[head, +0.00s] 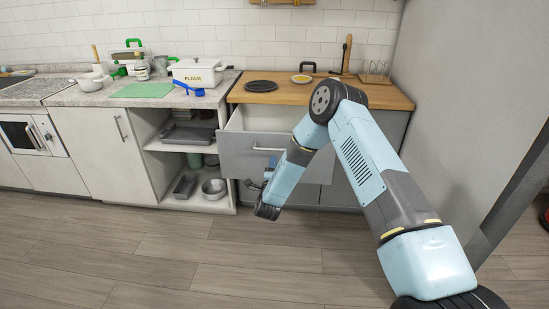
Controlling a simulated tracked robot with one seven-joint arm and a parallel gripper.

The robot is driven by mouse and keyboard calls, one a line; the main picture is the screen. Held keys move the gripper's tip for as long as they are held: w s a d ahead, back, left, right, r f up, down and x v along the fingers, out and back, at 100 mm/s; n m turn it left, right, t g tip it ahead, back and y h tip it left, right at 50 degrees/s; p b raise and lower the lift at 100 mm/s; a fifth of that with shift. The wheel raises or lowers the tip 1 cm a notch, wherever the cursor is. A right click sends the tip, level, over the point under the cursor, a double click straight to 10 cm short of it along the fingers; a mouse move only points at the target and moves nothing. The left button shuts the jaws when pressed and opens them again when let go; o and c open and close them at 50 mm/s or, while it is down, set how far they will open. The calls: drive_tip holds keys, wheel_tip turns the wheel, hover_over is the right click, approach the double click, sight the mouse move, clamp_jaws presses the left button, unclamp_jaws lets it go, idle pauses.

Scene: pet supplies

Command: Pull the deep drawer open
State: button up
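The deep drawer (235,158) is under the wooden counter, with a grey front and a silver bar handle (268,149). It stands partly out, and its pale interior shows behind the front. My arm reaches across from the right and covers the right part of the drawer front. My gripper (255,186) is low in front of the drawer, below the handle in the picture, and looks apart from it. Its fingers are small, dark and partly hidden by my wrist, so I cannot tell whether they are open.
Open shelves (180,160) with pans and bowls are left of the drawer. A flour box (197,77) stands on the stone counter above. A dark round plate (261,86) is on the wooden counter (235,96). A grey wall is at right; the floor (150,245) in front is clear.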

drive_tip(key=shift+s+f, duration=0.2)
drive_tip(key=shift+s, duration=0.7)
drive_tip(key=shift+s+f, duration=0.2)
drive_tip(key=shift+s, duration=0.65)
drive_tip(key=shift+s+f, duration=0.2)
drive_tip(key=shift+s, duration=0.7)
